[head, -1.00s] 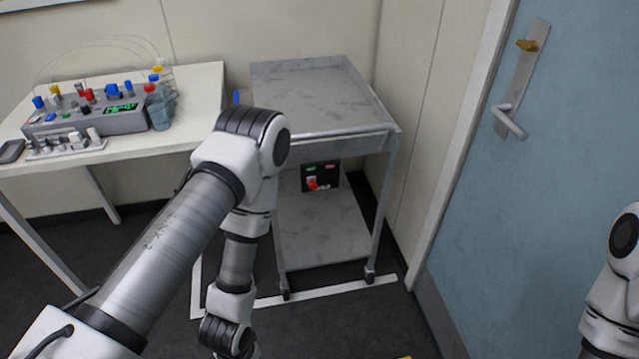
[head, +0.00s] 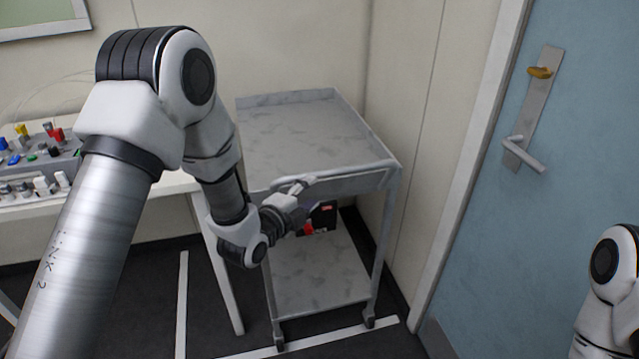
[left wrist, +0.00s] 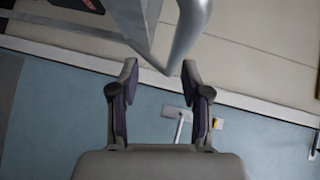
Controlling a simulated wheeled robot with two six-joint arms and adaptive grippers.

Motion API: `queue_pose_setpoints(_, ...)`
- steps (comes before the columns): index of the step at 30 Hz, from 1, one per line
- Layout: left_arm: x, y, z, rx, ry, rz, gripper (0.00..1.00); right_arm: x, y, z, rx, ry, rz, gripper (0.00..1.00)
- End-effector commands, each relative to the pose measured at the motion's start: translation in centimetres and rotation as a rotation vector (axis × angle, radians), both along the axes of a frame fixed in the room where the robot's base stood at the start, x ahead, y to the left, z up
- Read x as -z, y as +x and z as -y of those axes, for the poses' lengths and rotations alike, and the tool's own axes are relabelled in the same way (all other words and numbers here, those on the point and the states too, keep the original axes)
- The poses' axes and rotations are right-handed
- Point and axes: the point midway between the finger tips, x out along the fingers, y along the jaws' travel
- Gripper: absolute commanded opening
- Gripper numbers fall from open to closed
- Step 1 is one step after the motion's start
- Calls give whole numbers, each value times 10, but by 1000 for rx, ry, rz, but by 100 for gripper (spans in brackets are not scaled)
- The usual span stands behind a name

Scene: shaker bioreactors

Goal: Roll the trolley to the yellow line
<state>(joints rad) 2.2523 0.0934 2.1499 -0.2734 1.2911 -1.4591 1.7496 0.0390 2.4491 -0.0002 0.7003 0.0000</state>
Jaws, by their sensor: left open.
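The grey metal trolley (head: 300,130) stands by the back wall beside the door, with a top tray, a lower shelf (head: 322,270) and castors. My left gripper (head: 303,184) is at the trolley's near top edge, by its push bar (head: 345,177). In the left wrist view, the left gripper (left wrist: 160,68) is open with nothing between its fingers. The rounded bar (left wrist: 188,32) shows just beyond the fingertips; I cannot tell whether they touch. The right gripper is out of view. The yellow line is not visible now.
A red-and-black switch box (head: 322,217) is behind the trolley's lower shelf. White floor tape (head: 345,338) runs in front of the castors. A bench (head: 170,185) with a bioreactor control unit (head: 45,165) is at left. A blue door (head: 570,200) is at right.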

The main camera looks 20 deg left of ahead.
Motion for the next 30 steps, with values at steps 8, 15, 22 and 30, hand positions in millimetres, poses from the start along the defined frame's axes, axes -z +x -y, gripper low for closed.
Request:
queue_pose_setpoints(8, -17, 30, 5, -2, -1, 35, 47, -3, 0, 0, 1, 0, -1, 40)
queue_pose_setpoints(15, -9, 71, 13, -3, -3, 31, 47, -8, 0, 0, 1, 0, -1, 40)
queue_pose_setpoints(22, -7, 79, 15, -4, -4, 28, 47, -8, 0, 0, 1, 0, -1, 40)
queue_pose_setpoints(30, -6, 79, 15, -4, -4, 28, 0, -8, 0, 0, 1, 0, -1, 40)
